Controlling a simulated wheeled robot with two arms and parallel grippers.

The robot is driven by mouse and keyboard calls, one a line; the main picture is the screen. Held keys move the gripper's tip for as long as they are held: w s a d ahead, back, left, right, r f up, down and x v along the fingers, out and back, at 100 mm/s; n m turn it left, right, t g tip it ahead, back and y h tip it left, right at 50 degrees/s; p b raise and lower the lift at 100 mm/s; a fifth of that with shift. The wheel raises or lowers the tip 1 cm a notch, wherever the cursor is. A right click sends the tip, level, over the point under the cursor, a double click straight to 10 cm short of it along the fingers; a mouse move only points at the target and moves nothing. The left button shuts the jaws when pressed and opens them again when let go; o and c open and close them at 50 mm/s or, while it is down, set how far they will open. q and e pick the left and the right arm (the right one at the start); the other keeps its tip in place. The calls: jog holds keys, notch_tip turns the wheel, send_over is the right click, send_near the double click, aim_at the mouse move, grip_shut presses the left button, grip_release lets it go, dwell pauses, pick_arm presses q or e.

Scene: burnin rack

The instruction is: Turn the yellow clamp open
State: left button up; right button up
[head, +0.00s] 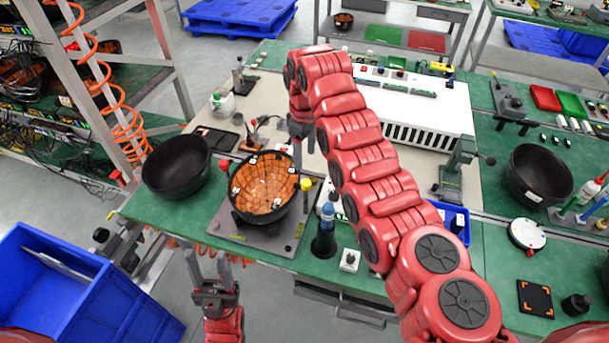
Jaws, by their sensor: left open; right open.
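The yellow clamp (306,184) shows as a small yellow head at the right rim of a black bowl with an orange-brown inside (264,186). The bowl sits on a grey fixture plate (266,238) on the green bench. A red head (222,164) stands at the bowl's upper left rim. My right gripper (298,158) hangs open above the bench just behind the bowl's upper right, apart from the yellow clamp. The clamp's lower part is too small to make out. My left gripper (208,262) is open and empty in front of the bench edge.
An empty black bowl (177,168) stands left of the fixture. A dark bottle with a blue top (325,232) and a white switch box (349,260) stand at the right front. A white slotted unit (425,105) is behind my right arm. A blue bin (75,300) is at lower left.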

jog(key=p, duration=0.3)
send_over(306, 182)
jog(key=f, duration=0.5)
jog(key=shift+s+f, duration=0.15)
jog(key=shift+s, duration=0.05)
jog(key=f, duration=0.3)
jog(key=shift+w+f, duration=0.25)
jog(key=shift+f, duration=0.55)
grip_shut()
